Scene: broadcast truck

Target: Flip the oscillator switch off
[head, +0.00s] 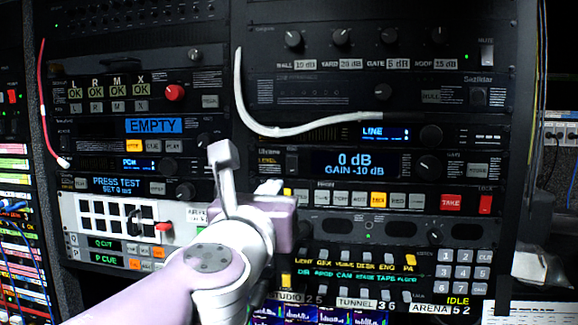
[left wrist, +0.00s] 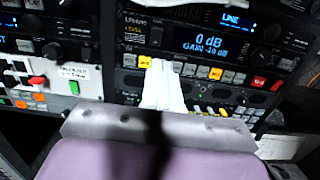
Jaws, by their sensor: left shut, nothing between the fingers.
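My left gripper (head: 270,187) is shut and empty, its white fingertips close in front of the rack at the left end of a button row. The fingers also show in the left wrist view (left wrist: 161,68), just right of a lit yellow button (left wrist: 144,62). I cannot tell whether they touch the panel. Above them is a level unit with a blue display (head: 356,163) reading "0 dB GAIN -10 dB". No label that I can read says oscillator, so I cannot tell which control is the oscillator switch or its position. My right gripper is not in view.
A red TAKE button (head: 451,202) and a red lever (head: 486,204) are at the row's right end. A white cable (head: 300,130) hangs across the upper rack. A keypad (head: 463,271) is at lower right. My left arm hides part of the lower panels.

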